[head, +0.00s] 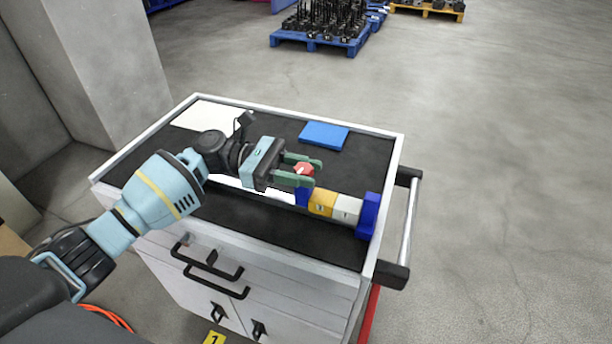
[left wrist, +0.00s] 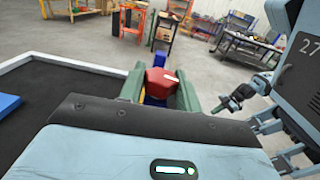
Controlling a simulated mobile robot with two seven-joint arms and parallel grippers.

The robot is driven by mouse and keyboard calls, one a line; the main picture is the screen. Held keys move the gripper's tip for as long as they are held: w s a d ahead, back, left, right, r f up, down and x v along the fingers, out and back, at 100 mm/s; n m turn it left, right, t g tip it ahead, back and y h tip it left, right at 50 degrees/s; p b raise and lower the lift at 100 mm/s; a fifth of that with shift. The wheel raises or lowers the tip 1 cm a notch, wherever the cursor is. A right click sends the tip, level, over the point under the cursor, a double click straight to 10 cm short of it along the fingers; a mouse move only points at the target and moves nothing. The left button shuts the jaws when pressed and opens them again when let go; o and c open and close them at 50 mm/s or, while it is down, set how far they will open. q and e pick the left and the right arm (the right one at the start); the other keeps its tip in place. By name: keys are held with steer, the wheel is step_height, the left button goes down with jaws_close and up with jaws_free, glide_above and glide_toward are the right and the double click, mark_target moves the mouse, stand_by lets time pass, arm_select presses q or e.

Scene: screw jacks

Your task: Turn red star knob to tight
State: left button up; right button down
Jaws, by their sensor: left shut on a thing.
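The red star knob (head: 303,169) sits at the left end of a row of blocks on the cart top, with a small white mark on it. My left gripper (head: 301,171) comes in from the left and its green fingers are shut on the knob, one on each side. In the left wrist view the knob (left wrist: 161,82) shows between the two green fingers, with a blue part behind it. Blue end blocks (head: 368,215) hold a yellow block (head: 322,202) and a whitish block (head: 347,209) between them.
The cart (head: 393,165) has a raised pale rim and a dark top. A blue flat block (head: 324,135) lies at the back, and a white sheet (head: 212,115) lies at the back left. A handle bar (head: 411,215) runs along the right side.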

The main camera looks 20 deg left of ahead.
mark_target(296, 167)
arm_select(q)
steer(key=m+g+b, duration=0.2)
steer(key=g, duration=0.2)
steer(key=shift+d+m, duration=0.1)
steer(key=shift+m, duration=0.2)
steer(key=shift+m+g+y, duration=0.3)
steer(key=shift+g, duration=0.2)
arm_select(e)
steer(key=f, duration=0.1)
steer(key=s+f, duration=0.1)
steer(key=f, duration=0.1)
steer(key=shift+s+g, duration=0.1)
steer(key=shift+g, duration=0.2)
arm_select(q)
steer(key=shift+r+g+b, duration=0.1)
steer(key=shift+g+b, duration=0.2)
steer(key=o, duration=1)
steer(key=shift+c, duration=0.2)
arm_select(e)
steer(key=shift+f, duration=0.1)
arm_select(q)
steer(key=b+v, duration=0.2)
steer(key=v, duration=0.5)
steer(key=shift+w+a, duration=0.15)
steer(key=shift+a, duration=0.25)
arm_select(e)
steer(key=shift+f, duration=0.85)
